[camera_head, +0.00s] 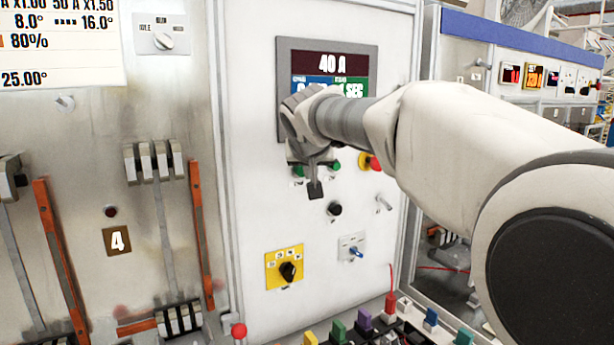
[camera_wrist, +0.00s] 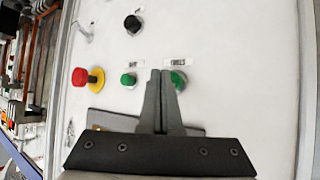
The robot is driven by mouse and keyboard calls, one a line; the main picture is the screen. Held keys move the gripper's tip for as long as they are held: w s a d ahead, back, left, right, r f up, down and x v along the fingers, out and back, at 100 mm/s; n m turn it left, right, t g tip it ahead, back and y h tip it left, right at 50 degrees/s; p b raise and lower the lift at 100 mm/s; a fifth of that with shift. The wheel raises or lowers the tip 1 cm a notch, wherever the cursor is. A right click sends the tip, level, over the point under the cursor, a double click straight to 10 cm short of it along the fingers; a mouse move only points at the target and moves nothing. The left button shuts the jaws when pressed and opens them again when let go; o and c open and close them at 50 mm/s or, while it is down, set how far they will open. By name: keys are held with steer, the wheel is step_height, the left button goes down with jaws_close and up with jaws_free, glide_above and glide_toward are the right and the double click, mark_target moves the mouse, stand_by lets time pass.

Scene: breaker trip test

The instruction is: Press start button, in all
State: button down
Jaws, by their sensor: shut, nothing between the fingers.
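Two green push buttons sit side by side on the white panel (camera_head: 245,190). In the head view the left one (camera_head: 298,171) and right one (camera_head: 336,165) lie just below the screen, close to my gripper (camera_head: 315,190). The wrist view shows the panel turned round: one green button (camera_wrist: 129,80) is left of my fingers, the other (camera_wrist: 178,80) touches their right edge in the picture. I cannot read which label says start. My gripper (camera_wrist: 160,74) is shut and empty, in front of the panel; contact cannot be told.
A red emergency button (camera_head: 370,162) is right of the green ones. A black knob (camera_head: 334,208) and a toggle switch (camera_head: 383,203) are below. A yellow-plated selector (camera_head: 285,270) sits lower. The display (camera_head: 328,65) reads 40 A, partly hidden by my arm.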

steer(key=shift+s+d, duration=0.1)
steer(key=shift+s+d+b, duration=0.65)
steer(key=shift+s, duration=0.35)
steer(key=shift+s+d+b, duration=0.6)
steer(key=shift+s+d, duration=0.05)
steer(key=shift+s, duration=0.35)
steer(key=s+d+f+g+h, duration=0.1)
steer(key=s+d+f, duration=0.45)
steer(key=s, duration=0.25)
steer(key=s+d+f+g, duration=0.2)
steer(key=s+d+f, duration=0.2)
steer(key=s+d, duration=0.4)
steer(key=s+d+f+g, duration=0.2)
steer(key=s+f, duration=0.9)
steer(key=s, duration=0.4)
steer(key=shift+s+d+f+m, duration=0.2)
steer(key=shift+f+m, duration=0.1)
steer(key=shift+m, duration=0.1)
